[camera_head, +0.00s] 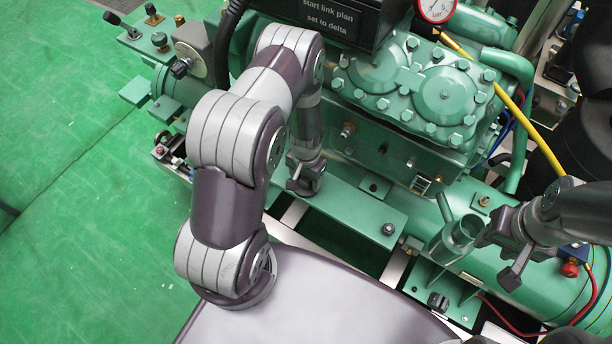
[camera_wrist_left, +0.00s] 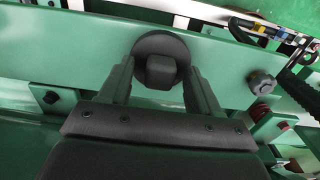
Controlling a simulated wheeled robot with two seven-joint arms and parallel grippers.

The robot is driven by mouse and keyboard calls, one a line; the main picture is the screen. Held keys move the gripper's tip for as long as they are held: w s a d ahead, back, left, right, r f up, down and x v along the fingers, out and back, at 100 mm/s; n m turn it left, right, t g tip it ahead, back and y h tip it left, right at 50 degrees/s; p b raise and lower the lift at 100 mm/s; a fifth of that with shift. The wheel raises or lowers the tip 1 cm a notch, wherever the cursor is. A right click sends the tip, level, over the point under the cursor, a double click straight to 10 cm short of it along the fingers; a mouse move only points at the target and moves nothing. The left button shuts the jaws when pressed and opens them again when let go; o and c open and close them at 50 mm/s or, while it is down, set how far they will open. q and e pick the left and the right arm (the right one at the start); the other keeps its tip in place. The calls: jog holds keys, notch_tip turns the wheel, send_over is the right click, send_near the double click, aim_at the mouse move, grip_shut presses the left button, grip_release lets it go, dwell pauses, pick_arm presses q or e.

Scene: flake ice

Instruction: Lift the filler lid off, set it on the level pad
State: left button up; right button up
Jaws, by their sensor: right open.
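In the left wrist view a dark round lid (camera_wrist_left: 160,45) with a squarish knob (camera_wrist_left: 160,71) lies against a flat green surface (camera_wrist_left: 85,45). My left gripper (camera_wrist_left: 161,68) has its fingers on either side of the knob, with a visible gap on each side. In the head view my left gripper (camera_head: 303,187) points down at the left end of a green bar (camera_head: 350,212), and hides the lid. A green filler neck (camera_head: 457,238) stands at the right, its top seemingly uncovered. My right gripper (camera_head: 503,258) is open and empty just right of the neck.
The green compressor block (camera_head: 420,95) with bolted covers rises behind my left gripper. A yellow hose (camera_head: 515,110) runs down the right side. Green floor (camera_head: 75,190) is open at the left.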

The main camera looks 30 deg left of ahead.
dwell(0.4)
pick_arm(q)
jog(key=shift+r+p, duration=3.2)
jog(key=shift+r, duration=0.8)
jog(key=shift+w+r, duration=0.1)
jog(key=shift+r, duration=0.3)
notch_tip(320, 180, up, 12)
jog(key=b, duration=0.3)
jog(key=shift+b, duration=0.4)
